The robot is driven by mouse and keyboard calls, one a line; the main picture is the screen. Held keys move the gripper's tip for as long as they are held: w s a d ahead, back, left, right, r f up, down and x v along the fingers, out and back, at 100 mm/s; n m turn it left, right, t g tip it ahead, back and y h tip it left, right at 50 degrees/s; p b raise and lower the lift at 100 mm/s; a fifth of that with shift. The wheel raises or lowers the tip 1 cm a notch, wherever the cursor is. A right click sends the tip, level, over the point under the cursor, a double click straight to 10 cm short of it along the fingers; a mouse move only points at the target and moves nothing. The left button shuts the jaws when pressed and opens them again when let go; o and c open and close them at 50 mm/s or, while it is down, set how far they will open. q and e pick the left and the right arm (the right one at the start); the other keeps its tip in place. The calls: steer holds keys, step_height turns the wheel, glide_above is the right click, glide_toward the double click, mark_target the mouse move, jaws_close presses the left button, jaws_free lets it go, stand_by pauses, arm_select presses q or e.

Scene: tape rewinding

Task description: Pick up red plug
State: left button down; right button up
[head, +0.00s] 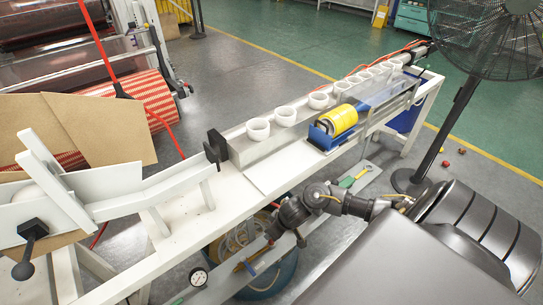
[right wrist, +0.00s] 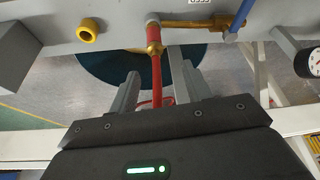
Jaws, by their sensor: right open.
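In the right wrist view, the red plug (right wrist: 154,37) joins a brass fitting on the grey panel, with a brass collar and a red hose (right wrist: 157,85) running down from it. My right gripper (right wrist: 160,72) is open. Its two grey fingers stand on either side of the red hose, below the brass collar, with gaps visible on both sides. In the head view my right arm (head: 330,200) reaches in from the right, low in front of the white bench; its gripper cannot be made out clearly there. My left gripper is not in view.
In the head view the white bench (head: 265,175) carries several white rolls and a yellow roll (head: 338,119). A black fan (head: 488,35) stands at right.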

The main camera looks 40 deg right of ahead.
steer(key=x, duration=0.3)
steer(key=shift+w+f+b, duration=0.15)
steer(key=shift+f+b, duration=0.15)
steer(key=shift+b, duration=0.1)
steer(key=f, duration=0.2)
steer(key=w+f+b, duration=0.1)
steer(key=f, duration=0.1)
steer(key=shift+d+f+b, duration=0.2)
steer(key=shift+b, duration=0.1)
steer(key=shift+w+f, duration=0.1)
steer(key=shift+f, duration=0.25)
jaws_close()
